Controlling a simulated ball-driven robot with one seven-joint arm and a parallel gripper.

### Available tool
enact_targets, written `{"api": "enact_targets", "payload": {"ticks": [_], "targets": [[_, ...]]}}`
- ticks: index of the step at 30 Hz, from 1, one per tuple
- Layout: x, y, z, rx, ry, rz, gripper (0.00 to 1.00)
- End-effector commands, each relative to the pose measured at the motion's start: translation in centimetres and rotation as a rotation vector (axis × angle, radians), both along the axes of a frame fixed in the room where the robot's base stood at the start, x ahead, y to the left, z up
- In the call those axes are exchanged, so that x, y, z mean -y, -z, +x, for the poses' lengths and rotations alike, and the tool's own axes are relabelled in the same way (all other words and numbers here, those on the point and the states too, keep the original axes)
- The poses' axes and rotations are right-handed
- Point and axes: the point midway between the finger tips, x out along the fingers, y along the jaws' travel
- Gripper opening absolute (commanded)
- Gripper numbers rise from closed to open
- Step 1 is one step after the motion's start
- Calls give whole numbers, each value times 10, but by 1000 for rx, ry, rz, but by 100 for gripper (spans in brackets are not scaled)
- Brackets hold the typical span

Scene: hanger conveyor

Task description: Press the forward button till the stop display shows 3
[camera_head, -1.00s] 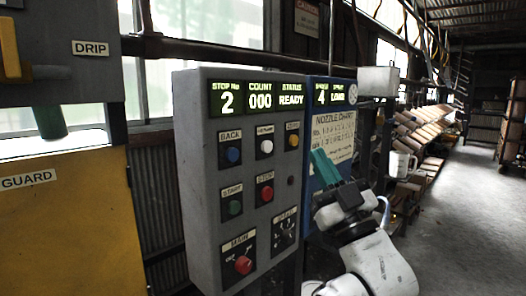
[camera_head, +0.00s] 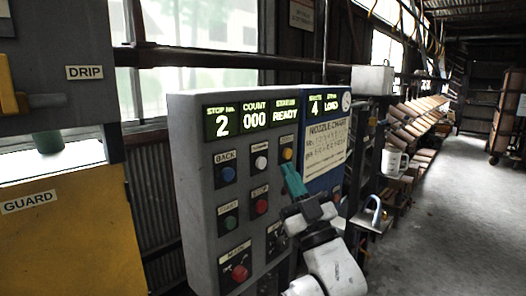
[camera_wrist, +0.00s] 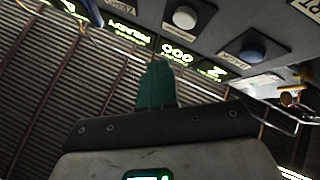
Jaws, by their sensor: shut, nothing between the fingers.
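The grey control panel (camera_head: 196,190) stands in the middle of the head view. Its stop display (camera_head: 222,121) reads 2. In the top button row are a blue button (camera_head: 228,174) labelled BACK, a white button (camera_head: 260,162) with a label too small to read, and an orange button (camera_head: 287,154). No label clearly reads forward. My gripper (camera_head: 286,168) is shut and empty, its teal fingertips just below the orange button in the picture; I cannot tell contact. In the wrist view the gripper (camera_wrist: 156,68) points towards the displays, with the white button (camera_wrist: 185,17) and blue button (camera_wrist: 252,48) beyond.
A green START button (camera_head: 230,222), a red STOP button (camera_head: 261,206) and a red MAIN knob (camera_head: 239,272) lie lower. A blue nozzle-chart panel (camera_head: 313,187) adjoins on the right.

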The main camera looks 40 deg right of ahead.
Motion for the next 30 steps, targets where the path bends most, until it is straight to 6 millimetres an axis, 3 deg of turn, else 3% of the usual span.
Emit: {"api": "enact_targets", "payload": {"ticks": [12,30], "targets": [[-2,0,32,-1,-3,0,0],[-1,1,36,0,1,1,0]]}}
